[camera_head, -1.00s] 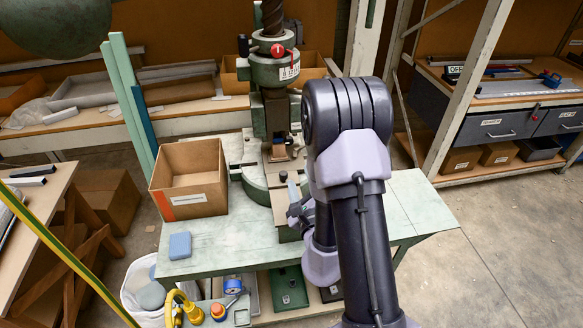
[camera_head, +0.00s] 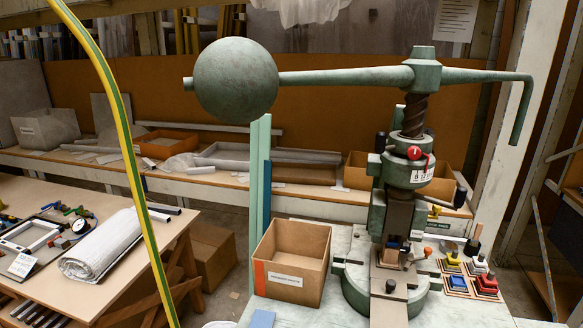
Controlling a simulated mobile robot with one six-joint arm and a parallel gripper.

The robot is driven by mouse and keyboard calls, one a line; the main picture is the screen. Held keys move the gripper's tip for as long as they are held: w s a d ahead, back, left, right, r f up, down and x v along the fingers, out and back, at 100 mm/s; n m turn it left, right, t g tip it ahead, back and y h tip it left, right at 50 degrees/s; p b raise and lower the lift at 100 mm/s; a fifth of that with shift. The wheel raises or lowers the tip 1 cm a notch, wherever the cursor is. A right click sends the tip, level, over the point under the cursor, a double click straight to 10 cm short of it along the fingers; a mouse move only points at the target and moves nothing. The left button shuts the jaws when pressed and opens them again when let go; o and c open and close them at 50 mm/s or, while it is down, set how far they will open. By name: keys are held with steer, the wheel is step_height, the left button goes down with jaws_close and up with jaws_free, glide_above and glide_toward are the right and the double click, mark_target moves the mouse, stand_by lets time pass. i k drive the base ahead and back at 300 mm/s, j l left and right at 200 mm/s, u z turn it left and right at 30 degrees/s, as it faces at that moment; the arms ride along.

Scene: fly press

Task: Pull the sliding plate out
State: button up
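The green fly press (camera_head: 400,215) stands on the bench at the right, with its long arm and ball weight (camera_head: 235,80) above it. The sliding plate (camera_head: 388,310) is a flat grey-brown strip running forward from under the press ram. A dark knob (camera_head: 390,286) stands up on it. A small copper-brown block (camera_head: 391,250) sits below the ram at the plate's back end. The plate's front end is cut off by the bottom of the picture. My gripper and arm are not in view.
An open cardboard box (camera_head: 292,262) stands left of the press, with a blue block (camera_head: 262,319) in front of it. Several coloured knobbed pieces (camera_head: 468,275) stand at the right. A yellow-green strip (camera_head: 130,150) crosses the left side.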

mark_target(394, 268)
steer(key=i+l, duration=0.1)
steer(key=l, duration=0.8)
steer(key=i+l+u, duration=0.15)
steer(key=l, duration=0.75)
